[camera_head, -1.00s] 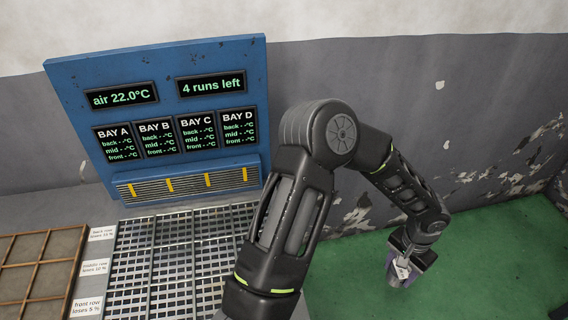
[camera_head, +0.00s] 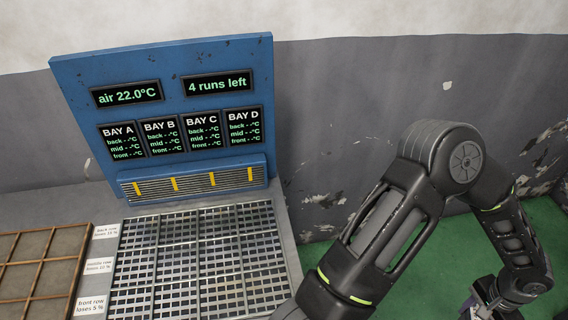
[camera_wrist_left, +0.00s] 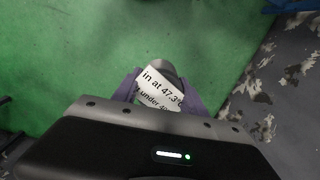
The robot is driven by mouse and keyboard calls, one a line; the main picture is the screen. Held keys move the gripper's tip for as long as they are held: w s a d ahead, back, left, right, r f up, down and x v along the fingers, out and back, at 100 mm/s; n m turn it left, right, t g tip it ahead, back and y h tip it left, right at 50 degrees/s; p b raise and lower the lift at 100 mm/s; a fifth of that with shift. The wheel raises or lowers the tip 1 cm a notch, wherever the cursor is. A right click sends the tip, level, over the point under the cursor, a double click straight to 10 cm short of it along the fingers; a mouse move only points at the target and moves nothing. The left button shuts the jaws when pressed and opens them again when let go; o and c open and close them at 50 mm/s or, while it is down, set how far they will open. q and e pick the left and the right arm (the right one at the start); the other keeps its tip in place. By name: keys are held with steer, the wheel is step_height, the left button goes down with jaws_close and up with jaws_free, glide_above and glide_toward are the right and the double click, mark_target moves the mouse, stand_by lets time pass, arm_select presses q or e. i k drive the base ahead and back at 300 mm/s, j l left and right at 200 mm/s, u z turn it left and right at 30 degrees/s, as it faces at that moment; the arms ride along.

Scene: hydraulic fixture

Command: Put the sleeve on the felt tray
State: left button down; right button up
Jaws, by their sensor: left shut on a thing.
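My left gripper (camera_head: 486,305) is low at the right of the head view, partly cut off by the bottom edge. In the left wrist view, its purple fingers (camera_wrist_left: 162,92) are shut on a small grey rounded part, seemingly the sleeve (camera_wrist_left: 168,70). A white label (camera_wrist_left: 158,88) on it reads "in at 47.3°C" and "under 40", partly cut off. Green ground shows below it. I cannot identify a felt tray for certain; a wood-framed tray (camera_head: 45,261) with several grey-brown compartments is at the far left, well away from the gripper. My right gripper is not in view.
A metal grate (camera_head: 200,250) with row labels (camera_head: 97,267) lies right of the wooden tray. Behind it stands a blue panel (camera_head: 170,85) reading air 22.0°C, 4 runs left, with blank bay readings. A grey peeling wall (camera_head: 330,120) is behind; green floor is at right.

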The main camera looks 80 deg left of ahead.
mark_target(19, 282)
steer(key=k, duration=1.85)
steer(key=k+j+u, duration=0.1)
steer(key=k, duration=1.75)
